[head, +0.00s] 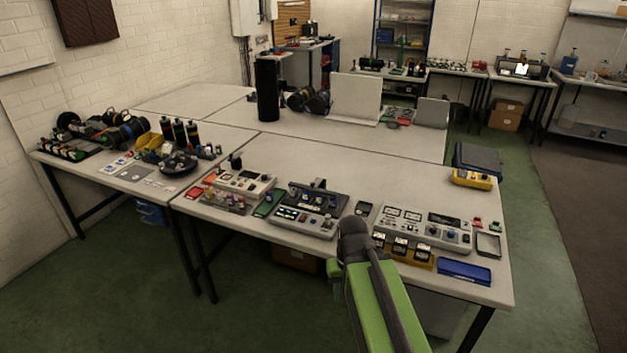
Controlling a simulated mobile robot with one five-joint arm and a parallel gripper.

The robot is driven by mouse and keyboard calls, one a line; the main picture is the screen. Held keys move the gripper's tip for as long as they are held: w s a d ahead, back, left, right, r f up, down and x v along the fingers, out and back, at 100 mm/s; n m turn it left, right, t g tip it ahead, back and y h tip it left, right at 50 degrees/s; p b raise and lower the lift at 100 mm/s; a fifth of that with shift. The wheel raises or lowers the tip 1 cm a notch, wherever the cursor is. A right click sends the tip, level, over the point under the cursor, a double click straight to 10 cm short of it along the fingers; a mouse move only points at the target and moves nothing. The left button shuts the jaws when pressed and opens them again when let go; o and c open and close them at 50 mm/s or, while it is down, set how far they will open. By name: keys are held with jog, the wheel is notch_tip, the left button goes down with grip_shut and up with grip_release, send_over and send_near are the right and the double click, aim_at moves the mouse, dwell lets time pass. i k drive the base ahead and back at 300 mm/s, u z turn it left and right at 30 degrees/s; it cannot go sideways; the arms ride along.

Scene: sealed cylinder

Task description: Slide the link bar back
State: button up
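I cannot make out a link bar for certain at this size. A dark-topped panel unit (310,197) with an upright black handle and several small parts stands on the front table, left of my arm. A long grey control unit (425,230) with labels, a dark display and knobs lies to the right of my arm. My green arm rises from the bottom and ends in a dark rounded joint in front of the table edge. No gripper fingers show, so their state is hidden. The arm covers part of the table between the two units.
The front table (340,165) is bare behind the units. A yellow block of black switches (403,250), a blue case (464,271) and a small tray (488,245) lie near its front edge. A tall black cylinder (267,90) stands farther back. Green floor is open at right.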

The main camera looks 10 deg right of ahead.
aim_at(314, 187)
jog(key=u, duration=0.5)
jog(key=i, duration=1.05)
jog(key=u, duration=0.5)
jog(key=i, duration=0.6)
jog(key=z, duration=0.05)
